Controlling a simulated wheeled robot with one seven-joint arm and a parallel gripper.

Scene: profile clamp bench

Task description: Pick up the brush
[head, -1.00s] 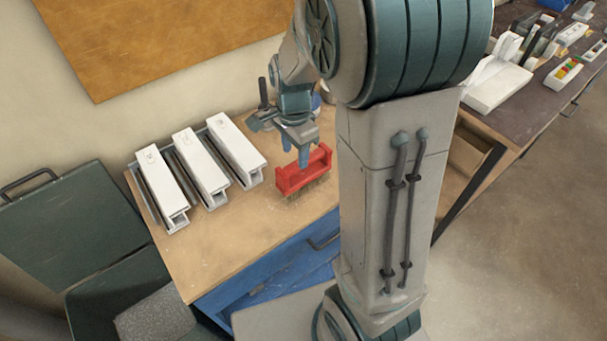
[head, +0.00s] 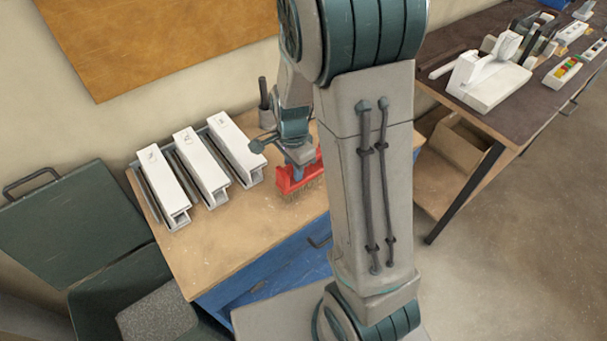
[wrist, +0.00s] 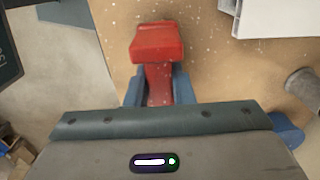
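The red brush (head: 289,184) stands bristles down on the wooden bench top, to the right of the white clamp units. In the wrist view its red end block (wrist: 157,42) and narrower grip (wrist: 158,85) show. My gripper (head: 297,172) is down at the brush, partly hiding it in the head view. In the wrist view the blue fingers of my gripper (wrist: 159,88) lie on either side of the narrow red grip, very close to it. The fingertips are hidden, and I cannot tell whether they press on the brush.
Three white clamp units (head: 203,168) stand in a row left of the brush. A dark upright tool (head: 264,98) is behind my gripper. The bench's front strip (head: 215,255) is bare. An open green case (head: 75,225) is at left. A dark table (head: 490,125) with several items is at right.

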